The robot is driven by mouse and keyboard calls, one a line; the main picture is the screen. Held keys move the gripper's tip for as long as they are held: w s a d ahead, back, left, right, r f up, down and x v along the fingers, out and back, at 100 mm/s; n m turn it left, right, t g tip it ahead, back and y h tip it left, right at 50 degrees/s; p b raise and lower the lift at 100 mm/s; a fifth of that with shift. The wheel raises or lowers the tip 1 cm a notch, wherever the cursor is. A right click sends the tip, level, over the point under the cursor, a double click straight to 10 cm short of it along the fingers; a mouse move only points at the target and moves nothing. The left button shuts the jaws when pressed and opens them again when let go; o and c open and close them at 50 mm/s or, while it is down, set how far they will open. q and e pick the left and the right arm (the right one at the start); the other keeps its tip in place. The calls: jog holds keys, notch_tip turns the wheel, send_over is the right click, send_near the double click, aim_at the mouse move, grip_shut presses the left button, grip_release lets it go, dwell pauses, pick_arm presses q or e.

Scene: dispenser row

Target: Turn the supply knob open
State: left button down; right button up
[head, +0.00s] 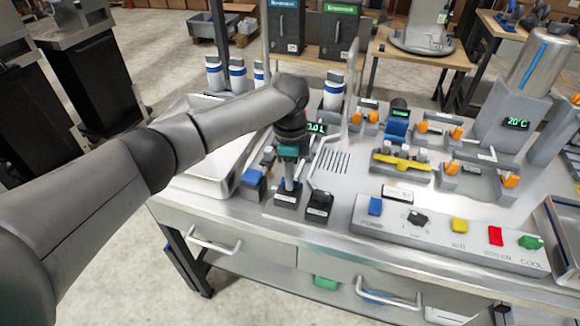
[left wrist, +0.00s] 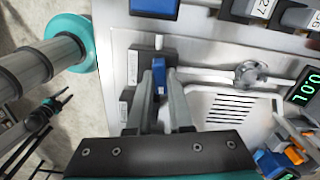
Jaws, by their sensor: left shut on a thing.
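My left gripper (head: 290,186) reaches down over a small dark base (head: 286,200) at the front left of the steel counter. In the left wrist view its two grey fingers (left wrist: 160,92) are shut on a small blue knob (left wrist: 159,62), which stands on a dark block with pale labels. The fingers hide part of the knob, and the label text is too small to read, so I cannot tell its turn angle. My right gripper is not in view.
A second dark base (head: 319,204) stands close to the right of the gripper, and a blue-topped block (head: 252,182) to its left. A thin pipe and a vent grille lie behind. A panel (head: 448,238) of coloured controls spans the counter front.

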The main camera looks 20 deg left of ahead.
pick_arm(q)
jog(key=n+p, duration=0.5)
jog(key=p, duration=0.1)
jog(key=shift+r+n, duration=0.15)
jog(key=shift+n, duration=0.15)
jog(key=shift+n+p, duration=0.8)
jog(key=n+p, duration=0.2)
jog(key=n, duration=0.1)
jog(key=shift+d+n, duration=0.1)
jog(key=shift+n, duration=0.3)
jog(key=shift+n+p, duration=0.85)
jog(key=shift+n, duration=1.35)
jog(key=c, duration=0.8)
grip_release()
